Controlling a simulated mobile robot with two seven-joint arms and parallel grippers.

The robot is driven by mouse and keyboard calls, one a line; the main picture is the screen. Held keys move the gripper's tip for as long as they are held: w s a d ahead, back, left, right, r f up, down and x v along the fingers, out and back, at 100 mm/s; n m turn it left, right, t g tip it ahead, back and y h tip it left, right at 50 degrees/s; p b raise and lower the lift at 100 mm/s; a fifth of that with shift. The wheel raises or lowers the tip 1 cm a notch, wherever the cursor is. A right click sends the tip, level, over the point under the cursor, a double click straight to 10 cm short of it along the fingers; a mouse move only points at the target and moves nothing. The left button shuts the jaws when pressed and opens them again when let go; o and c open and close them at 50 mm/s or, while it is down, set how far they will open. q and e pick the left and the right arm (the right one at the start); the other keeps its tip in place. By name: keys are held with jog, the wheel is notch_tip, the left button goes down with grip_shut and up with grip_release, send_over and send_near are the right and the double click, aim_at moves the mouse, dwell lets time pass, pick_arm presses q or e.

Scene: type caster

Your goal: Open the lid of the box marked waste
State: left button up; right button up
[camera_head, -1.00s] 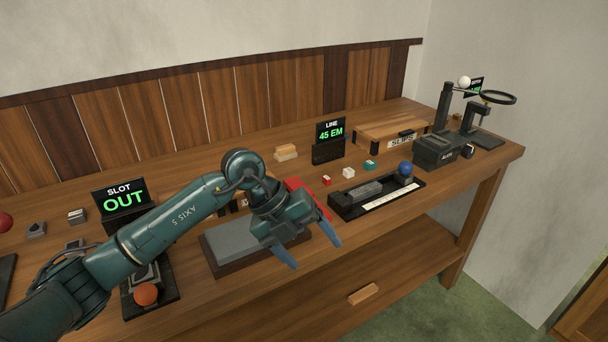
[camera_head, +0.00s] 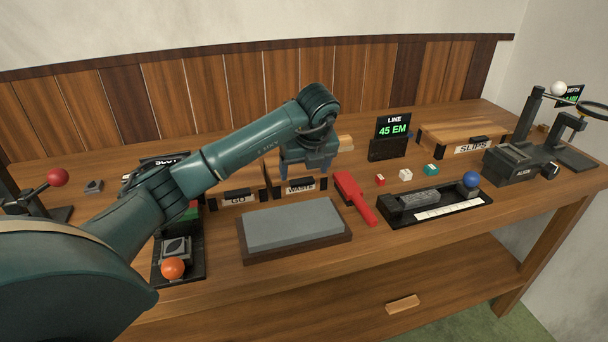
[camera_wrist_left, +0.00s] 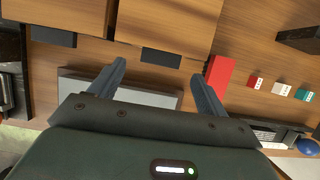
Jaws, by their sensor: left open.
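The box marked waste (camera_head: 325,183) is a small wooden box with a white label and a dark handle (camera_head: 294,182) on its front. My left gripper (camera_head: 305,170) is open and points down over this box, with its arm hiding part of it. In the left wrist view the flat wooden lid (camera_wrist_left: 172,22) looks shut. The dark handle there (camera_wrist_left: 161,57) shows between and just beyond the two spread fingertips (camera_wrist_left: 157,70). I cannot tell whether a finger touches the box. My right gripper is not in view.
A box marked GO (camera_head: 238,207) stands just left, with a similar handle. A grey stone in a wooden tray (camera_head: 346,236) lies in front. A red tool (camera_head: 352,196) lies close on the right. A black tray (camera_head: 399,224) is further right.

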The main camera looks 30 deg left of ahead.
aim_at(303, 181)
pick_arm(q)
jog(key=shift+x, duration=1.75)
jog(key=shift+d, duration=0.1)
jog(key=c, duration=1.4)
jog(key=shift+r, duration=0.15)
